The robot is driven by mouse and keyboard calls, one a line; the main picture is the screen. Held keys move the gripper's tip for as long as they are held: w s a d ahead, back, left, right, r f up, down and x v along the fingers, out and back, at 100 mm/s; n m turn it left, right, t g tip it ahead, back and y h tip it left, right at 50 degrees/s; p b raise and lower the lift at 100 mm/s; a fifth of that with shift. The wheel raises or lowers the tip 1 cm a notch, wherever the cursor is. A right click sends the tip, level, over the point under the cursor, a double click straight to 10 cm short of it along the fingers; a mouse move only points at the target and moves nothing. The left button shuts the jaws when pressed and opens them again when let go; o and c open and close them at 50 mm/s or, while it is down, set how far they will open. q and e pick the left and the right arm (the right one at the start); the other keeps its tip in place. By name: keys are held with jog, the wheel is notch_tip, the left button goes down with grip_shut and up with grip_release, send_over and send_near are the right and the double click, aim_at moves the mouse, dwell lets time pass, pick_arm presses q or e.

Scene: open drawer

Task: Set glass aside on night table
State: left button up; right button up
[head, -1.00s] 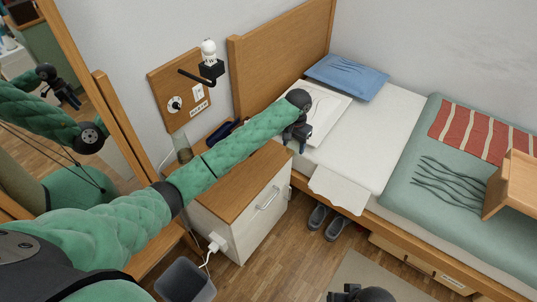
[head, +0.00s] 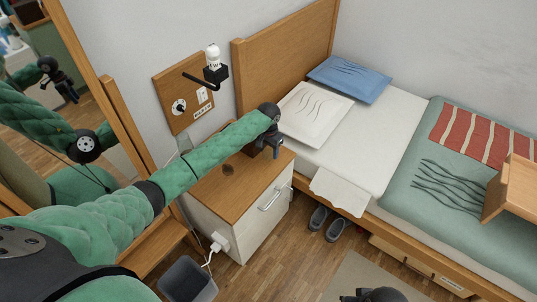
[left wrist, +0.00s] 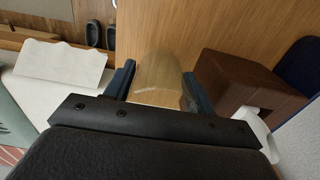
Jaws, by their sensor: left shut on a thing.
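The night table (head: 215,200) has a wooden top and a white front with a handle. My left gripper (head: 268,146) is over the back right part of its top, beside the bed. In the left wrist view the gripper (left wrist: 158,85) is shut on a clear glass (left wrist: 158,72), with a dark blue finger on each side of it. Wood shows through and behind the glass. Whether the glass touches the top cannot be told. The head view does not show the held glass clearly. A dark part at the bottom edge may be my right gripper (head: 370,295); its fingers are hidden.
A brown box with white tissue (left wrist: 245,80) stands close to the glass in the left wrist view. A small dark round thing (head: 228,169) is on the table top. The bed with a white pillow (head: 314,112) is at the right. A grey bin (head: 187,280) stands in front.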

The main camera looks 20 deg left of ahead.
aim_at(268, 155)
pick_arm(q)
notch_tip(268, 155, down, 3)
jog(key=shift+p, duration=0.3)
pick_arm(e)
jog(key=shift+s+d+r, duration=0.3)
jog(key=shift+s+r, duration=0.1)
jog(key=shift+r, duration=0.1)
pick_arm(q)
jog(key=shift+f, duration=0.1)
jog(key=o, duration=1.1)
jog(key=shift+r, duration=0.5)
jog(key=shift+r+b, duration=0.75)
jog(key=shift+r, duration=4.9)
pick_arm(e)
jog(key=shift+w+a+f, duration=0.25)
jog(key=shift+a+f, duration=0.2)
jog(key=shift+f, duration=0.2)
jog(key=shift+w+a+f, duration=0.25)
jog(key=shift+a+f, duration=0.2)
jog(key=shift+f, duration=0.15)
